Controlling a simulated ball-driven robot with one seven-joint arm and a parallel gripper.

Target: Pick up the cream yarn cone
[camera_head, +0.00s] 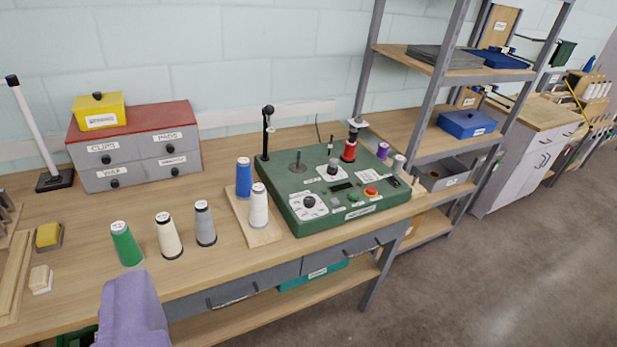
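The cream yarn cone (169,236) stands upright on the wooden workbench (208,272) in the left half of the view, between a green cone (126,243) on its left and a grey cone (204,223) on its right. The three stand apart in a row near the front of the bench. A lavender part of my arm end, my gripper (132,310), rises from the bottom edge, in front of and below the cream cone and apart from it. Its fingertips cannot be made out, so its opening does not show. Nothing covers the cream cone.
A blue cone (244,178) and a white cone (259,206) stand on a wooden board (264,238), beside a green winding machine (300,190). A grey drawer box (137,160) stands behind. A metal shelf (420,140) stands right.

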